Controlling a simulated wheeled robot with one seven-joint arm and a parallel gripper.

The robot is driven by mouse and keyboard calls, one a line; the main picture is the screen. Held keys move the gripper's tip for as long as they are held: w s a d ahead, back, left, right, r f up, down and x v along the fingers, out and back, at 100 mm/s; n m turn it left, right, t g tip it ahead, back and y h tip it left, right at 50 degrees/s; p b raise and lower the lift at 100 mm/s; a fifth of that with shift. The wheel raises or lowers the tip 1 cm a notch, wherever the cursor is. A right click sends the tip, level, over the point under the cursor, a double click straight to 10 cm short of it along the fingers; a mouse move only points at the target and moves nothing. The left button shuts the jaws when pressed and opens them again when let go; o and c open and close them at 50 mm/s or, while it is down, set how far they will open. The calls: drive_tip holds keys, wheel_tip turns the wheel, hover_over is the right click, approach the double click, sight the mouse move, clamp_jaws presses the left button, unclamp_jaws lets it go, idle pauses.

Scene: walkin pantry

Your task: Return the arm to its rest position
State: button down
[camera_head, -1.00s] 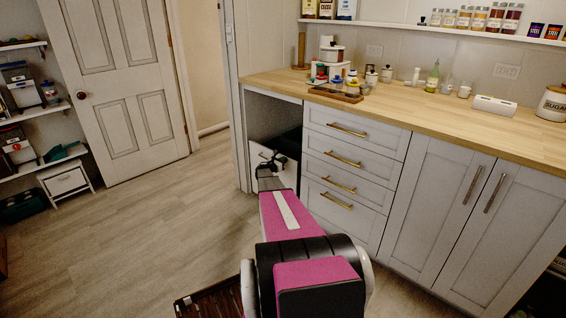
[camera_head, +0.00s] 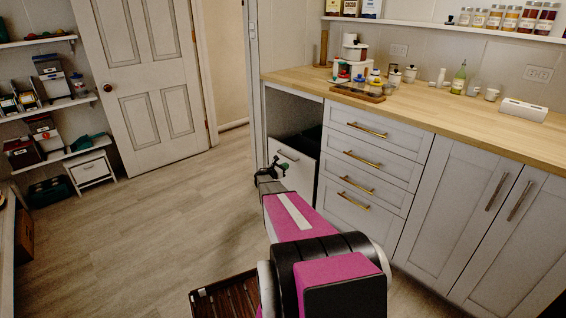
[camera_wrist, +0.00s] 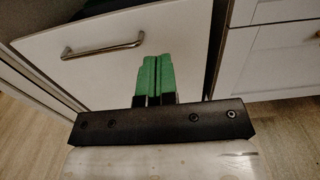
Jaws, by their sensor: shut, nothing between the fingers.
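My arm, with pink and black links, reaches forward from the bottom of the head view. My gripper (camera_head: 281,163) is at its far end, in front of a white drawer front (camera_head: 292,164) under the counter. In the wrist view my gripper (camera_wrist: 155,60) shows green fingers pressed together, with nothing between them. The same drawer front (camera_wrist: 105,85), with a metal bar handle (camera_wrist: 103,49), lies beyond the fingers. The head view does not clearly show whether the gripper touches the drawer front; in the wrist view the handle is to the left of the fingertips.
A wooden counter (camera_head: 440,108) with jars and a tray runs along the right, above grey drawers (camera_head: 367,155) and cupboard doors. A white door (camera_head: 150,90) stands at the back. Stocked shelves (camera_head: 50,110) line the left.

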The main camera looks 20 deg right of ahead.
drive_tip(key=s+a+r+m+g+y, duration=0.2)
drive_tip(key=s+a+m+y, duration=0.3)
drive_tip(key=s+a, duration=0.7)
drive_tip(key=s+a+r+m+g+y, duration=0.1)
drive_tip(key=s+a+r+m+y, duration=0.4)
drive_tip(key=s+a+m, duration=0.4)
drive_tip(key=s+a+r+m+g+y, duration=0.2)
drive_tip(key=s+a+r+m+y, duration=0.2)
drive_tip(key=s+a, duration=1.3)
drive_tip(key=s+m+y, duration=0.2)
drive_tip(key=m+y, duration=0.1)
drive_tip(key=shift+s+a+m+g, duration=0.2)
drive_tip(key=shift+s+m+g, duration=0.1)
drive_tip(key=shift+s, duration=0.05)
